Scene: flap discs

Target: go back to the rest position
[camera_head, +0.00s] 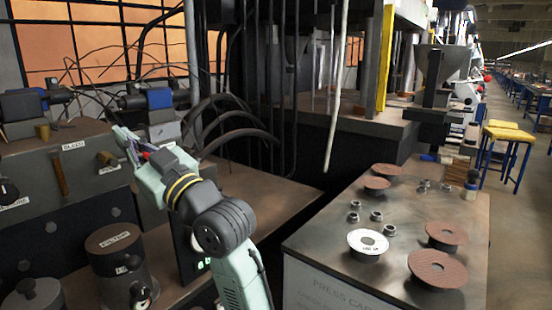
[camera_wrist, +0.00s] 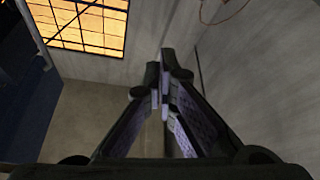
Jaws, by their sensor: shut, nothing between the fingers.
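My gripper (camera_head: 128,143) is raised at the left in the head view, above and in front of the grey machine cabinet, and is partly hidden by my own wrist. In the wrist view its two fingers (camera_wrist: 165,85) meet near the tips with nothing between them. Several flap discs lie on the press table at the right, well away from my gripper. One has a white label face (camera_head: 367,242); brown ones lie at the front right (camera_head: 438,268), beside it (camera_head: 446,235) and at the back (camera_head: 376,183).
The press table (camera_head: 310,240) also bears several small metal nuts (camera_head: 389,230). A grey cabinet (camera_head: 60,175) with knobs, levers and a filter canister (camera_head: 115,255) stands at the left. Dark hoses (camera_head: 235,130) hang behind my arm. Yellow stools (camera_head: 508,135) stand in the aisle at the right.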

